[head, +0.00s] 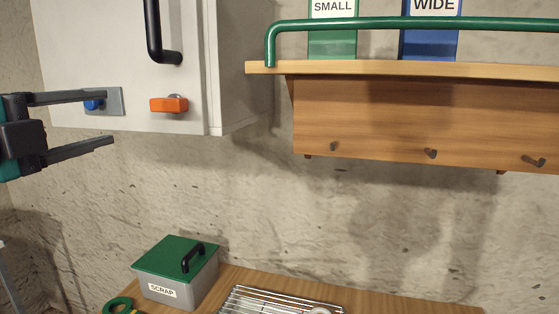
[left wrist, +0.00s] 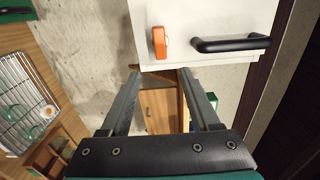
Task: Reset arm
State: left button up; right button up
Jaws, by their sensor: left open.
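My left gripper (head: 108,118) comes in from the left in the head view. Its two long dark fingers are wide apart with nothing between them. It is in front of the lower left of a white wall cabinet (head: 120,60). The upper finger overlaps a grey plate with a blue knob (head: 93,105) in the picture; I cannot tell whether they touch. In the left wrist view, the open gripper (left wrist: 158,72) points toward the cabinet's lower edge (left wrist: 205,72). My right gripper is not in view.
The cabinet has an orange latch (head: 169,105) and a black handle (head: 152,30). A wooden shelf (head: 420,69) with a green rail (head: 400,24) holds green and blue boxes. Below, a lidded scrap bin (head: 165,292) and wire rack (head: 270,300) stand on a wooden counter.

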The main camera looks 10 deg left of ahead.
pick_arm(q)
jog(key=w+d+f+n+g+h, duration=0.1)
jog(key=w+d+f, duration=0.3)
jog(key=f, duration=0.3)
jog(key=w+d+f+n+g+h, duration=0.1)
jog(key=w+d+f, duration=0.2)
jog(key=d+f, duration=0.3)
notch_tip(320, 180, down, 16)
jog(key=s+d+n+g+y, duration=0.2)
jog(key=d+n+g, duration=0.1)
jog(key=n, duration=0.3)
jog(key=s+d+f+n+g+y, duration=0.15)
jog(key=s+f+n+g, duration=0.35)
jog(key=s+f, duration=0.6)
jog(key=s+d+f+n+g, duration=0.2)
jog(key=s+f+n+g, duration=0.25)
jog(key=s+f, duration=0.65)
notch_tip(320, 180, down, 26)
jog(key=g+b, duration=0.1)
jog(key=b, duration=0.4)
jog(key=s+a+f+g+b, duration=0.1)
jog(key=s+f+b, duration=0.4)
jog(key=s+f, duration=1.1)
jog(key=shift+s+a+f+m, duration=0.15)
jog(key=shift+a+f+m, duration=0.55)
jog(key=shift+f, duration=1.1)
jog(key=shift+a+n+g, duration=0.2)
jog(key=shift+n+g, duration=0.05)
